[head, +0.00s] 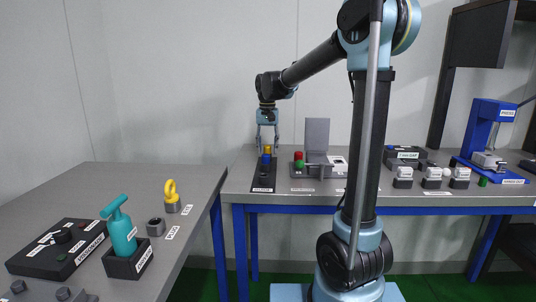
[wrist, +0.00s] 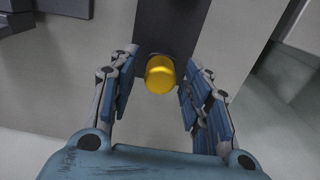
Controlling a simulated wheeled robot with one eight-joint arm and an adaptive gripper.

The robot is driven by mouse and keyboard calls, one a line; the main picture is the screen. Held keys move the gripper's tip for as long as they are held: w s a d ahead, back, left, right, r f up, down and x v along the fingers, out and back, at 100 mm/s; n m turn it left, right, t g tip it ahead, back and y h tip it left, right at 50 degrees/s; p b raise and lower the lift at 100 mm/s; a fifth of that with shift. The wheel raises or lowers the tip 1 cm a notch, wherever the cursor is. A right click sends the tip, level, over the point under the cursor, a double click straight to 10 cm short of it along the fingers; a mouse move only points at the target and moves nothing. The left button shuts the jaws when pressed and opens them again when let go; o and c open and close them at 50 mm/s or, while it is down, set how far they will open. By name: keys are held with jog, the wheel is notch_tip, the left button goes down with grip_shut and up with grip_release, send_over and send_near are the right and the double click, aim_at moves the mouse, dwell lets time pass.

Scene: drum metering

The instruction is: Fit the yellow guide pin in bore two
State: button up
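The yellow guide pin (head: 267,149) stands at the far end of a black plate (head: 263,182) on the back table. In the wrist view its round yellow top (wrist: 160,74) lies between my fingers, with a gap on both sides. My gripper (head: 267,144) points down over the pin, its fingers spread; the open fingers also show in the wrist view (wrist: 157,90). A blue pin (head: 266,159) is just in front of the yellow one in the head view. I cannot make out bore two; the plate's labels are too small to read.
To the right stand a grey fixture (head: 317,135) with red (head: 299,155) and green buttons, several white-and-dark blocks, and a blue press (head: 487,130). The left table holds a teal-handled tool (head: 121,232), a yellow eye (head: 171,190) and a black panel (head: 58,247).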

grip_shut()
jog(key=shift+r, duration=0.1)
jog(key=shift+r, duration=2.85)
jog(key=shift+r, duration=0.15)
jog(key=shift+r, duration=1.9)
